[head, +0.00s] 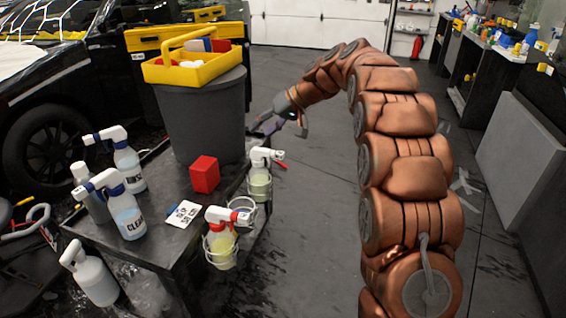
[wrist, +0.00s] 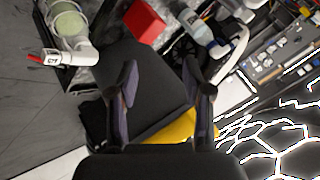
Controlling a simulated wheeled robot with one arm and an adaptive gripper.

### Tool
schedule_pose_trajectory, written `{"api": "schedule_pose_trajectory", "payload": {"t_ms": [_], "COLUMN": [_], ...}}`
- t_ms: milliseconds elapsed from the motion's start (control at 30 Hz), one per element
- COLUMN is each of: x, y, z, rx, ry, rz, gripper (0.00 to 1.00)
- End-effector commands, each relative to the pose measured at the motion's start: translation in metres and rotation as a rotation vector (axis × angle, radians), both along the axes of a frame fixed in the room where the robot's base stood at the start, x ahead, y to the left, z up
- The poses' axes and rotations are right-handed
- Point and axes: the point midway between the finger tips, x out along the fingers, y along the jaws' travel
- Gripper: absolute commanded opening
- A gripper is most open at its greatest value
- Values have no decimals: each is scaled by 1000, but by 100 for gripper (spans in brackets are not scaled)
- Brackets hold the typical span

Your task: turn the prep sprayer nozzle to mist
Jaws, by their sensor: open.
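Which bottle is the prep sprayer is not clear from the frames. A spray bottle with pale green liquid and a white head (head: 262,157) hangs in a ring holder on the cart's right side. A red part sticks out of its head to the right. A second bottle with a red and white head (head: 222,217) hangs in the nearer ring. My gripper (head: 280,122) is open and empty, beyond the far bottle and beside the bucket. Its fingers (wrist: 160,78) frame the dark bucket.
The black cart (head: 150,247) carries a dark bucket (head: 208,118) with a yellow caddy (head: 190,72) on top, a red block (head: 205,174), a card (head: 183,214) and more spray bottles (head: 127,214). A car stands at the left. Grey floor (head: 310,215) is open right of the cart.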

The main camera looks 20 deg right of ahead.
Motion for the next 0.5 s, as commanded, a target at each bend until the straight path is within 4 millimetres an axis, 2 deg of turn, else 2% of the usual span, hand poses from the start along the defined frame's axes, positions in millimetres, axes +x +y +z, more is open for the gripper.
{"api": "schedule_pose_trajectory", "payload": {"t_ms": [33,200,500], "x": [13,52,106], "y": [-6,-22,-54], "z": [-13,-28,-59], "rx": [13,56,119], "ry": [-24,-124,-311], "rz": [3,24,64], "gripper": [50,50,50]}}
